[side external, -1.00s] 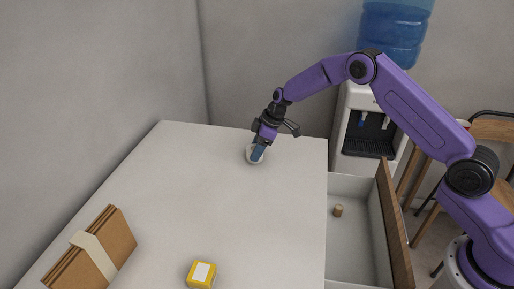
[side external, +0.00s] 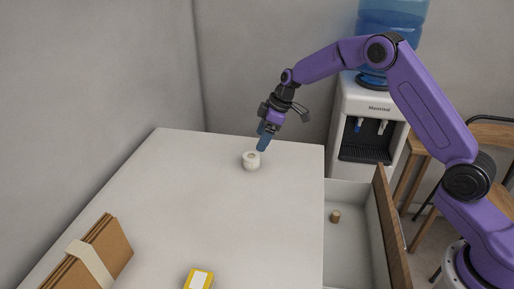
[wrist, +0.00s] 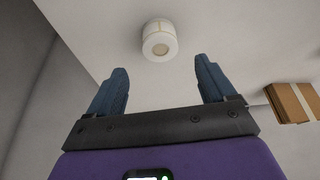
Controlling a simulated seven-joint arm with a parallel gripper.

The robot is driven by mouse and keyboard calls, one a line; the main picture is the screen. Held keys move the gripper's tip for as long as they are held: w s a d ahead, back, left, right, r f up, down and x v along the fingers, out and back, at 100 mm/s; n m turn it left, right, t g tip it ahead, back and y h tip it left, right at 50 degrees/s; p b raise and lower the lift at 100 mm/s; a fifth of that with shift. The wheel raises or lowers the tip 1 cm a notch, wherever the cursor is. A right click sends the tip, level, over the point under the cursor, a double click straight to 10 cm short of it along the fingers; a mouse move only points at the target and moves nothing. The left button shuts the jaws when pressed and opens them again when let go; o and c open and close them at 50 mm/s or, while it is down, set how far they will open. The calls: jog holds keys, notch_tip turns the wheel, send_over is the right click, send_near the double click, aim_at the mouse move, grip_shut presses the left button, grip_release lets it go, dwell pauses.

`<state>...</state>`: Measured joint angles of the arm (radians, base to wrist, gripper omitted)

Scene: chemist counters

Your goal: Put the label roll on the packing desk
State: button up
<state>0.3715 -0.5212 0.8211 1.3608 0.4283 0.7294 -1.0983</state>
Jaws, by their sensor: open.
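The label roll, a small white roll (side external: 251,160), stands on the white desk top (side external: 200,200) near its far edge. It also shows in the wrist view (wrist: 160,40), beyond my fingertips, apart from them. My gripper (side external: 264,140) is above and just right of the roll in the side view. Its two blue fingers (wrist: 163,78) are spread open with nothing between them.
A yellow box (side external: 199,279) sits at the front. An open drawer (side external: 347,240) with a small brown cylinder (side external: 335,216) is on the right. A water dispenser (side external: 372,120) stands behind.

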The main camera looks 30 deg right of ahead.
jog(key=shift+v, duration=2)
jog(key=s+a+r+g, duration=0.1)
jog(key=s+a+r, duration=0.15)
jog(key=s, duration=0.55)
jog(key=s+a+r+h, duration=0.1)
jog(key=s+a, duration=0.2)
jog(key=s, duration=0.4)
jog(key=s+a+r+g, duration=0.1)
jog(key=s+a+r, duration=0.1)
jog(key=s, duration=0.6)
jog(key=s+d+h, duration=0.1)
jog(key=s+d, duration=0.3)
jog(key=s, duration=0.7)
jog(key=s+d+n+h, duration=0.1)
jog(key=s+d, duration=0.4)
jog(key=s, duration=0.6)
jog(key=shift+s+f+n, duration=0.2)
jog(key=shift+s+n, duration=0.1)
jog(key=shift+s, duration=0.05)
jog(key=shift+d, duration=0.15)
